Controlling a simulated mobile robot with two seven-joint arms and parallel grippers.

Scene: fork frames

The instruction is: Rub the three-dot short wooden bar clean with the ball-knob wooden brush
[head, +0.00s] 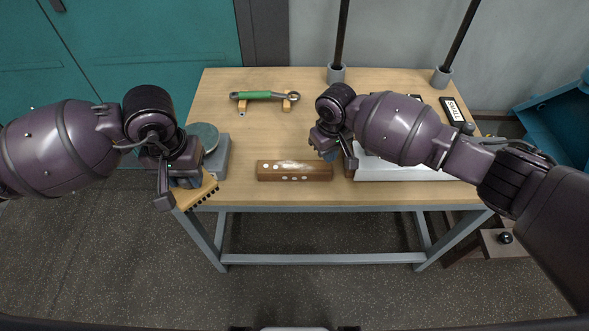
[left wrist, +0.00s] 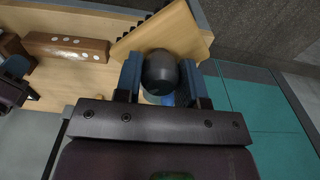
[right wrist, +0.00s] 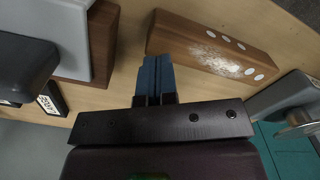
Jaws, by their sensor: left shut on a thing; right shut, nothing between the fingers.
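The short wooden bar (head: 265,171) lies near the front edge of the table, brown, with white dots and a pale smudge on its upper side. It also shows in the left wrist view (left wrist: 38,47) and, with its smudge clear, in the right wrist view (right wrist: 175,38). My left gripper (head: 186,181) is shut on the black ball knob (left wrist: 160,72) of the wooden brush (left wrist: 190,35). The brush (head: 205,189) is at the table's front left corner, left of the bar, its dark bristles partly seen. My right gripper (head: 329,154) is shut and empty, beside the bar's right end.
A grey block with a round green top (head: 205,137) stands behind the brush. A green-handled wrench (head: 262,95) rests on wooden supports at the back. A white tray-like thing (head: 400,172) with brown wood beside it is on the right. Bare table lies behind the bar.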

